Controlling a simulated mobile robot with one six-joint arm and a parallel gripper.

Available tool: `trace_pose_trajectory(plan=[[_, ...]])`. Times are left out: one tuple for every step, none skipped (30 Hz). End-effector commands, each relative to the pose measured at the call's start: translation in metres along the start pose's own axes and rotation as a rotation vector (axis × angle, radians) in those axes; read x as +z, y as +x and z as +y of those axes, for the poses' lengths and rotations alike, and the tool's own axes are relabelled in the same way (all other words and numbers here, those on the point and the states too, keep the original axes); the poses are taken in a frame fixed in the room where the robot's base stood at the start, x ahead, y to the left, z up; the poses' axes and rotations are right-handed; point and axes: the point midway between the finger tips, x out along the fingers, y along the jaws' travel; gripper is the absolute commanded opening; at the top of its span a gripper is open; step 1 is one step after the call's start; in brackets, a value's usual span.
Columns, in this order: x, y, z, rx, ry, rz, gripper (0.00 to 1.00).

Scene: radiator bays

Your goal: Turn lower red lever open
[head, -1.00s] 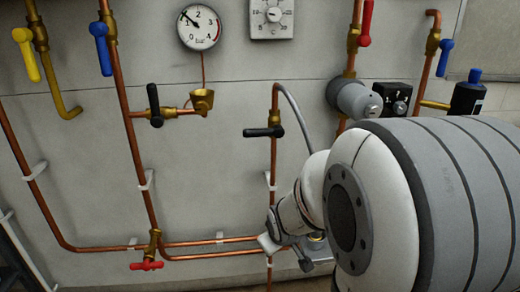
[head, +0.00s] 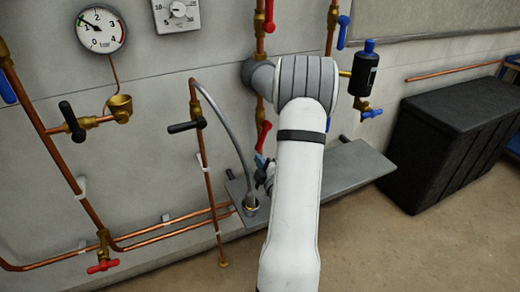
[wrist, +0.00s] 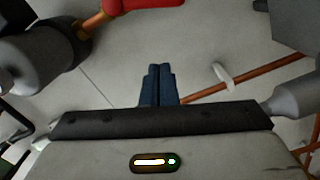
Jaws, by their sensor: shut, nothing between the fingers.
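A red lever (head: 263,136) hangs at a slight tilt along the vertical pipe below the grey round fitting. Another red lever (head: 103,266) lies level on the low pipe at bottom left. An upper red lever (head: 269,14) points up at the top. My gripper (head: 261,160) is just below the hanging lever, partly hidden by my arm. In the wrist view my gripper's dark blue fingers (wrist: 158,72) are together and empty. A red part (wrist: 150,4) shows ahead at the top edge, apart from the fingertips; most of it is cut off.
A grey shelf (head: 335,176) juts from the wall behind my arm, with a grey hose (head: 226,128) ending at its left. Black levers (head: 187,127) stick out on the left. A dark bottle (head: 364,72) and a black chest (head: 455,145) are right. The floor in front is clear.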

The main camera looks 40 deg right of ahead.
Motion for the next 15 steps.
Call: trace_pose_trajectory(plan=[[-0.001, 0.007, 0.0, 0.001, -0.001, 0.004, 0.0], [-0.001, 0.012, 0.0, 0.001, -0.001, 0.004, 0.0], [-0.001, 0.019, 0.0, 0.001, -0.001, 0.003, 0.0], [-0.002, 0.025, 0.0, -0.001, -0.001, 0.004, 0.0], [-0.002, 0.031, 0.0, 0.0, -0.001, 0.005, 0.0], [-0.002, 0.04, 0.0, 0.001, 0.0, 0.004, 0.0], [-0.002, 0.047, 0.0, 0.0, 0.0, 0.003, 0.0], [-0.002, 0.053, 0.0, 0.0, 0.0, 0.004, 0.0], [-0.002, 0.062, 0.0, -0.001, 0.0, 0.003, 0.0], [-0.001, 0.069, 0.001, 0.001, -0.001, 0.003, 0.0], [-0.002, 0.075, 0.0, 0.001, 0.0, 0.003, 0.0], [-0.001, 0.083, 0.0, -0.001, 0.0, 0.003, 0.0], [-0.001, 0.089, 0.0, 0.0, 0.001, 0.003, 0.0], [-0.001, 0.095, 0.0, 0.0, 0.001, 0.002, 0.0], [0.008, 0.096, 0.0, 0.001, 0.002, -0.004, 0.0]])
